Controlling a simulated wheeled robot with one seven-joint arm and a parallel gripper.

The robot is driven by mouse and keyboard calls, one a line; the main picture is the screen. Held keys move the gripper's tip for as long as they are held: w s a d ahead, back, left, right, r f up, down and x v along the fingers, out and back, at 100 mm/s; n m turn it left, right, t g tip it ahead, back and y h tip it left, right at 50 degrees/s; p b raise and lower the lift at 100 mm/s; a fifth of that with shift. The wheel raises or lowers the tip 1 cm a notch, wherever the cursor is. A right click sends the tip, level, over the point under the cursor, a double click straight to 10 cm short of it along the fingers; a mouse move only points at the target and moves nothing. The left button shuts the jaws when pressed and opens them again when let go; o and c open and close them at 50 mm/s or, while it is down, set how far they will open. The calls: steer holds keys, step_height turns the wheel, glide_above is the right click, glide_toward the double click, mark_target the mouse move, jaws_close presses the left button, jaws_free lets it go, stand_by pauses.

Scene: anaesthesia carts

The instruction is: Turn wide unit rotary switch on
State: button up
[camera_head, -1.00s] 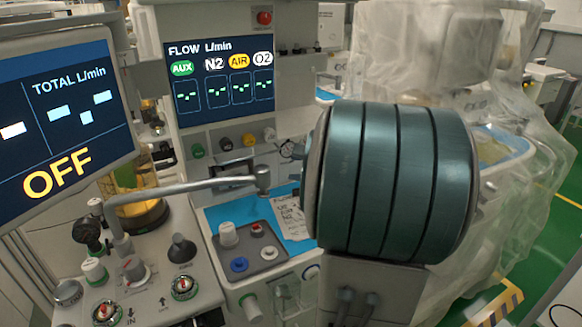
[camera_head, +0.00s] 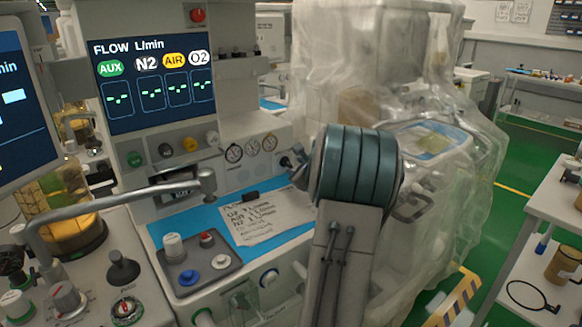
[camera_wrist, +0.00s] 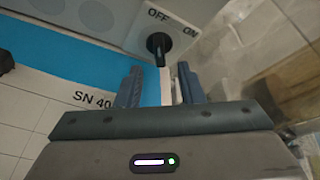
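The rotary switch (camera_wrist: 159,44) is a black knob on a grey panel, with OFF and ON printed beside it. Its handle lies roughly in line with the OFF label. My gripper (camera_wrist: 160,80) is open, its two blue-grey fingers apart with nothing held. The knob lies just beyond the fingertips, roughly in line with the gap; no contact shows. In the head view the switch (camera_head: 285,162) is a dark knob at the right end of the front panel, right of the gauges. My gripper (camera_head: 295,176) is close to it, partly hidden by my teal arm joint.
A blue mat (camera_head: 175,228) with a paper sheet (camera_head: 268,218) lies below the panel. A grey block with small knobs (camera_head: 195,268) and a bent metal tube (camera_head: 120,197) stand left. A plastic-draped machine (camera_head: 440,190) is behind my arm.

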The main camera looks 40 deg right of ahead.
mark_target(289, 165)
steer(key=shift+x, duration=2.3)
jaws_close()
